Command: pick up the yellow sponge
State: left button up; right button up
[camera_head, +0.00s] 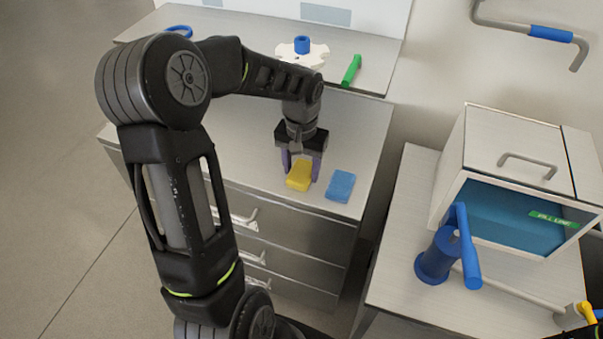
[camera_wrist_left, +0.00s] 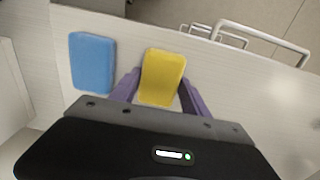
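The yellow sponge (camera_head: 299,176) lies on the front part of the grey cabinet top, left of a blue sponge (camera_head: 341,186). My left gripper (camera_head: 302,172) points down over it, with its purple fingers apart. In the left wrist view the yellow sponge (camera_wrist_left: 161,77) sits between the two fingers of the left gripper (camera_wrist_left: 158,94), with a narrow gap visible on each side. The blue sponge (camera_wrist_left: 92,62) lies to the left in that view. My right gripper is not clearly in view.
The cabinet top (camera_head: 360,150) is otherwise clear, and its drawer handles (camera_head: 245,217) stick out in front. A raised shelf behind holds a white part with a blue knob (camera_head: 302,46) and a green handle (camera_head: 351,70). A filling machine (camera_head: 510,190) with a blue lever stands right.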

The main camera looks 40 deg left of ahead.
aim_at(301, 171)
pick_arm(q)
jog(key=c, duration=0.8)
jog(key=shift+r, duration=0.1)
jog(key=shift+c, duration=0.2)
notch_tip(301, 171, up, 10)
jog(key=b, duration=0.1)
dwell(0.3)
jog(key=o, duration=0.8)
jog(key=shift+c, duration=0.2)
jog(key=c, duration=0.6)
